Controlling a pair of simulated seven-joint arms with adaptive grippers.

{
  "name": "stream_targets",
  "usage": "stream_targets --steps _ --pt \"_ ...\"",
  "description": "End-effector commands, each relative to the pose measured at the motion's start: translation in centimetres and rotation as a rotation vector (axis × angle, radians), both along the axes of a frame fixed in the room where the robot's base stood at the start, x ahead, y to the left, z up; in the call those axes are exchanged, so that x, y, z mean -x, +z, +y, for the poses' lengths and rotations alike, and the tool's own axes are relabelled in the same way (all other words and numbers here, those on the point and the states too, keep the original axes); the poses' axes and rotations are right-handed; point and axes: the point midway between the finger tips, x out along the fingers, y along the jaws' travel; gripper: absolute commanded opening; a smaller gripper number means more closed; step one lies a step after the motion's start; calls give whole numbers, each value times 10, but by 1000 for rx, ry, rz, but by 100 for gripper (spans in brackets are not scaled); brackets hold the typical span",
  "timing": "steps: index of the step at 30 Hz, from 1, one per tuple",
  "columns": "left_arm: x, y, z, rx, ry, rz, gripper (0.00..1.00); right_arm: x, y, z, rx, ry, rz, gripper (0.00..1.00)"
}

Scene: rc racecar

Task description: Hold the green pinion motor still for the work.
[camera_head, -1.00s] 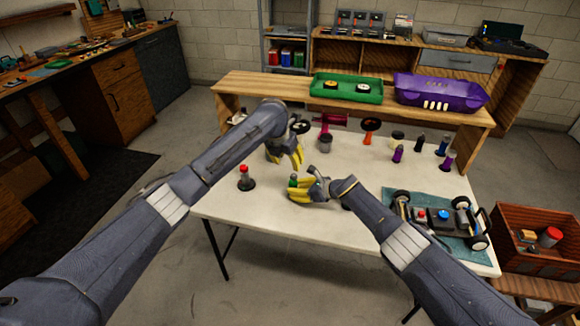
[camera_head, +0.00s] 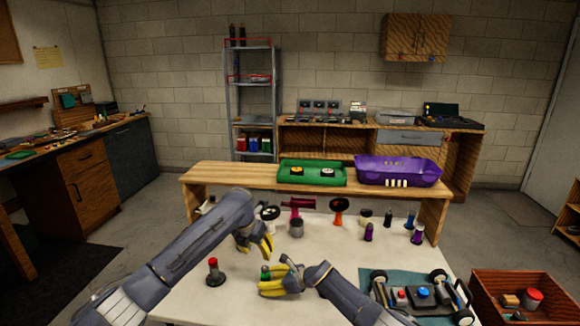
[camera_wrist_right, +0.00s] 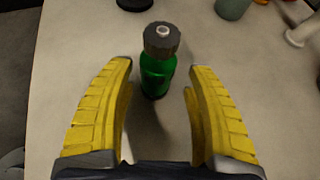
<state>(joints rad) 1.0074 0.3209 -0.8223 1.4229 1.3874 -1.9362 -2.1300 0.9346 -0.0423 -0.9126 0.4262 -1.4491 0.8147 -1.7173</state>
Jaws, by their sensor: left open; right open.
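The green pinion motor (camera_head: 265,270), a small upright green cylinder with a dark cap and a pale pin on top, stands on the white table. It also shows in the right wrist view (camera_wrist_right: 158,78). My right gripper (camera_head: 263,284) has yellow fingers and is open. In the right wrist view its fingers (camera_wrist_right: 158,96) stand on either side of the motor, with a visible gap on both sides. My left gripper (camera_head: 266,246) is open and empty above the table, a little behind the motor.
A red-topped post (camera_head: 212,268) stands left of the motor. A grey cup (camera_head: 296,229) and several coloured parts stand farther back. The car chassis (camera_head: 423,293) lies on a teal mat at right. Green (camera_head: 312,178) and purple (camera_head: 398,175) bins sit on the raised shelf.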

Motion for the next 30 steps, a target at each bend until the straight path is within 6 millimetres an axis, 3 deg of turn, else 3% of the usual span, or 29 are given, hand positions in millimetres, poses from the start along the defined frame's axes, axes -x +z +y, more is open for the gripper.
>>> stream_targets --steps 17,30 --pt "0 0 0 0 0 0 46 7 10 -18 2 1 -2 55" --pt "0 0 0 0 0 0 46 25 33 -58 2 1 -2 55"
